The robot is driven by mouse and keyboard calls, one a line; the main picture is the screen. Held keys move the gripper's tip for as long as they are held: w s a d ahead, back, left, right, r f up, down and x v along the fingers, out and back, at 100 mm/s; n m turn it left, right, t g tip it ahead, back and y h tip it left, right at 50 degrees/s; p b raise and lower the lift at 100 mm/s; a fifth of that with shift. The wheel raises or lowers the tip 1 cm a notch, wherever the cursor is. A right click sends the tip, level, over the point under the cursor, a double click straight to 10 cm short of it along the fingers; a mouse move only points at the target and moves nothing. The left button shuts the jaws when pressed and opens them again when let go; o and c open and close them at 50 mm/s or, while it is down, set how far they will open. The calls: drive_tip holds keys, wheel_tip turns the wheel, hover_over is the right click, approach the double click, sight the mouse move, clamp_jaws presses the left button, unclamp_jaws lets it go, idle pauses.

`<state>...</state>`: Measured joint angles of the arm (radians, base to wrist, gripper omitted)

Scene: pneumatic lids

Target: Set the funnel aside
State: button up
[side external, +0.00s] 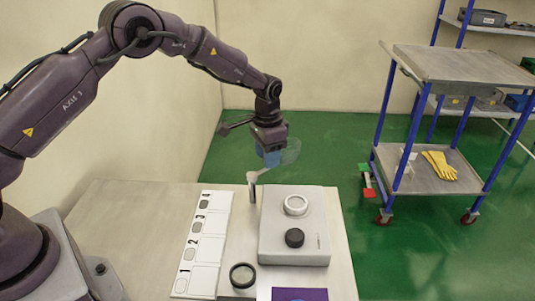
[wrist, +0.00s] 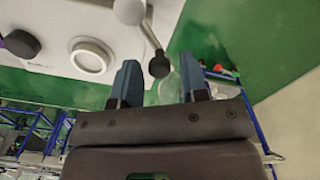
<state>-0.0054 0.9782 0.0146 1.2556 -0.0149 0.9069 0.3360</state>
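My gripper (side external: 270,158) has blue fingers and hangs over the back left of the grey box (side external: 284,250). In the wrist view its fingers (wrist: 159,84) are apart. A clear, see-through funnel (side external: 290,152) shows beside the fingers in the side view, above the box. In the wrist view its faint outline (wrist: 170,90) lies near the right finger; I cannot tell whether they touch. A light grey post with an arm (side external: 252,192) stands left of the box. In the wrist view a thin rod ends in a dark knob (wrist: 159,66), just beyond the gap between the fingers.
The box carries a pale ring (side external: 296,204) and a black cap (side external: 295,238). A numbered white strip (side external: 205,242) and a dark ring (side external: 243,275) lie to its left. A purple sheet (side external: 299,294) is in front. A trolley (side external: 445,68) stands off to the right.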

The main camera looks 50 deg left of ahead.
drive_tip(key=shift+o, duration=0.3)
wheel_tip(320, 180, up, 13)
idle(0.5)
drive_tip(key=s+r+n+t, duration=0.1)
drive_tip(key=s+r, duration=0.3)
drive_tip(key=s, duration=0.6)
drive_tip(key=s+r+n+t, duration=0.1)
drive_tip(key=s+r, duration=0.3)
drive_tip(key=s, duration=0.7)
drive_tip(key=s+r+n+t, duration=0.1)
drive_tip(key=s+r+t, duration=0.2)
drive_tip(key=s, duration=0.8)
drive_tip(key=shift+d+r+n+t, duration=0.3)
drive_tip(key=shift+d+r, duration=0.05)
drive_tip(key=shift+r, duration=0.15)
